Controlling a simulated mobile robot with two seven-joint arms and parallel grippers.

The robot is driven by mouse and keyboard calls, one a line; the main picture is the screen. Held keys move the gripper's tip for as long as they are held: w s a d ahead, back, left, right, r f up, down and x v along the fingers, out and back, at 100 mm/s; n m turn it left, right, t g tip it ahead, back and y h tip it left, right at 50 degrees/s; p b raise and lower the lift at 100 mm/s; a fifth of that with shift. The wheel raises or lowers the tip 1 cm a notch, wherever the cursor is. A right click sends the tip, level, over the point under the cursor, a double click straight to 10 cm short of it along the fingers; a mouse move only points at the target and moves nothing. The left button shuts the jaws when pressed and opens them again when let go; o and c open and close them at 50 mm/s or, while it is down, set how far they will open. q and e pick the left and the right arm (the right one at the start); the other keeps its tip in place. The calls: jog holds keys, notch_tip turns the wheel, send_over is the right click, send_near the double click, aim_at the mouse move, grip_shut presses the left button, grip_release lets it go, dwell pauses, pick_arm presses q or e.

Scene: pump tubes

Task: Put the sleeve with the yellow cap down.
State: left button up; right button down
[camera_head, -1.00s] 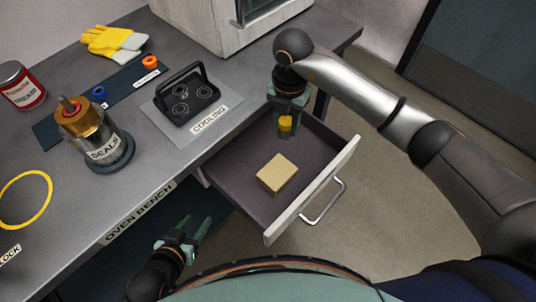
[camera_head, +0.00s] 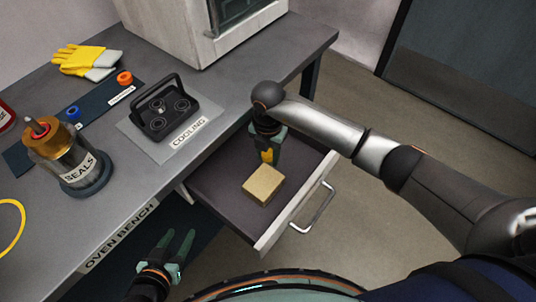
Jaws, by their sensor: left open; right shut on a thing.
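The sleeve with the yellow cap (camera_head: 267,156) shows in the head view as a small yellow piece between the fingers of my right gripper (camera_head: 267,151). That gripper points down and is shut on it, over the back part of the open drawer (camera_head: 217,180). The rest of the sleeve is hidden, and I cannot tell whether it touches the drawer floor. My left gripper (camera_head: 181,246) is open and empty, low in front of the bench.
A tan block (camera_head: 263,184) lies in the drawer, close to the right gripper. The drawer handle (camera_head: 315,209) sticks out in front. On the bench stand a black cooling rack (camera_head: 164,108), the seals jar (camera_head: 66,158) and yellow gloves (camera_head: 86,61).

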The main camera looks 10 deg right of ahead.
aim_at(268, 152)
pick_arm(q)
jog(key=shift+w+r, duration=0.1)
pick_arm(e)
jog(key=shift+f, duration=0.1)
jog(key=c, duration=0.9)
grip_release()
pick_arm(q)
jog(key=shift+w+r+t, duration=0.3)
jog(key=shift+r, duration=0.05)
pick_arm(e)
jog(key=o, duration=0.4)
jog(key=shift+o, duration=0.2)
pick_arm(q)
jog(key=shift+d, duration=0.1)
pick_arm(e)
jog(key=shift+r, duration=0.4)
notch_tip(268, 152, up, 4)
jog(key=shift+w+f+p, duration=0.1)
jog(key=shift+f+p, duration=0.05)
jog(key=shift+p, duration=0.45)
pick_arm(q)
jog(key=shift+s+d+f+g+p, duration=0.15)
jog(key=shift+s+f+g+p, duration=0.2)
jog(key=shift+s, duration=0.25)
jog(key=shift+s+d+f+g+p, duration=0.1)
jog(key=shift+s+f+g+p, duration=0.15)
jog(key=shift+s+g, duration=0.25)
pick_arm(e)
notch_tip(268, 152, up, 8)
jog(key=shift+f, duration=0.1)
